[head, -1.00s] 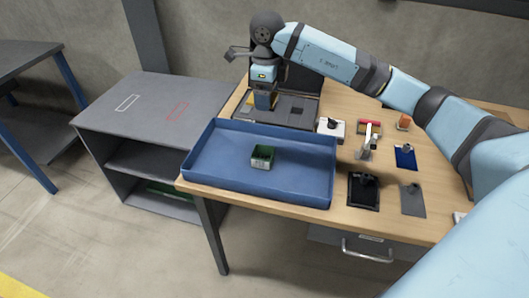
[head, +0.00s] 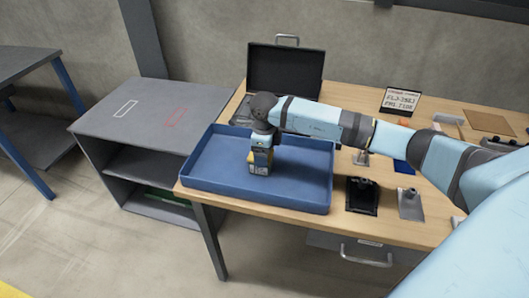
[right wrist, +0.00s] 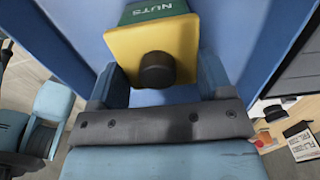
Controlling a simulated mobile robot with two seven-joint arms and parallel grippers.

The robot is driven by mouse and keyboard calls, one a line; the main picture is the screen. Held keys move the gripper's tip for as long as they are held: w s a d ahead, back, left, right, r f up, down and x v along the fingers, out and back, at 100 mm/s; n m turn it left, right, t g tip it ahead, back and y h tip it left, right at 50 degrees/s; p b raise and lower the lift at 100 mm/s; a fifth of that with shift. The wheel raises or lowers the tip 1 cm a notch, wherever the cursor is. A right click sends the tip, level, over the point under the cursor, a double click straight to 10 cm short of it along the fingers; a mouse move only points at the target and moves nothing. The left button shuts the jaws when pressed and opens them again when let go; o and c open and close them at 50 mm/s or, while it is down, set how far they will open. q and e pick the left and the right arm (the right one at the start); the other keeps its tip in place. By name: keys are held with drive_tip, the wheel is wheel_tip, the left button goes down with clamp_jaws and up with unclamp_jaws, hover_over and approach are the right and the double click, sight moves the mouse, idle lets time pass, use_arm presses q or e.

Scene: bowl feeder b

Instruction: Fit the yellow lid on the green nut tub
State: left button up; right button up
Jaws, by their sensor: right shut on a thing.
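The yellow lid (right wrist: 128,48) with its round black knob (right wrist: 157,70) is between the fingers of my right gripper (right wrist: 160,84) in the right wrist view. My right gripper (head: 261,150) is shut on the lid and points down over the blue tray in the head view. The green nut tub (right wrist: 152,11), marked NUTS, shows just beyond the lid's edge. The lid lies over the tub and hides most of it. I cannot tell whether lid and tub touch or are apart. My left gripper is in neither view.
The blue tray (head: 215,170) has raised walls around the tub, and its floor is otherwise clear. An open black case (head: 284,70) stands behind it. A black stand (head: 362,197) and a grey plate (head: 411,204) are to the right. A grey shelf unit (head: 125,105) adjoins on the left.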

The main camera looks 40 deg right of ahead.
drive_tip(key=shift+f, duration=0.2)
drive_tip(key=shift+f, duration=0.1)
drive_tip(key=o, duration=0.9)
